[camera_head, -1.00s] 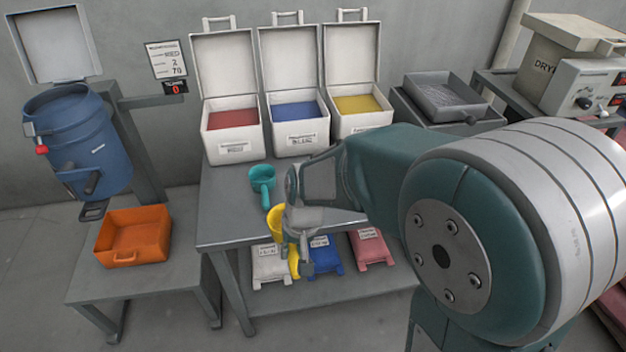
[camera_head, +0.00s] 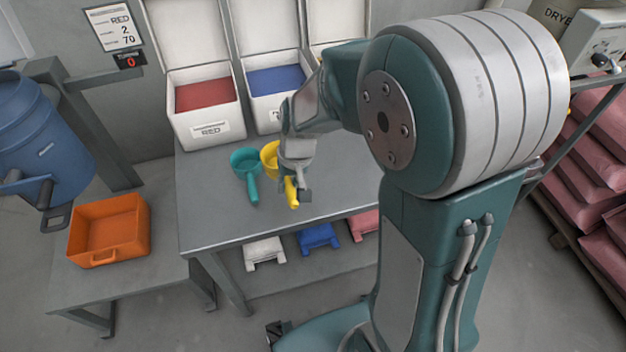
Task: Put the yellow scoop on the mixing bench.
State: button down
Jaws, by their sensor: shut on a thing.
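The yellow scoop (camera_head: 269,156) is at the mixing bench (camera_head: 210,217), a grey table, just right of a teal scoop (camera_head: 246,162). My gripper (camera_head: 297,188) is shut on the yellow scoop, from above and to its right, and covers its middle. The scoop's bowl points to the back and its handle to the front. I cannot tell whether the scoop touches the bench top or hangs just above it.
Open bins of red (camera_head: 208,95) and blue (camera_head: 277,79) material stand at the bench's back. An orange tray (camera_head: 110,232) sits on a lower table at left, below a blue drum (camera_head: 45,150). The bench's front left is clear.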

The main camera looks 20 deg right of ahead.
jog(key=w+d+f, duration=0.2)
jog(key=d, duration=0.1)
send_over(316, 195)
notch_tip(316, 195, down, 6)
jog(key=shift+s+r, duration=0.1)
jog(key=shift+r, duration=0.05)
notch_tip(316, 195, down, 3)
jog(key=shift+f, duration=0.15)
jog(key=c, duration=0.5)
grip_release()
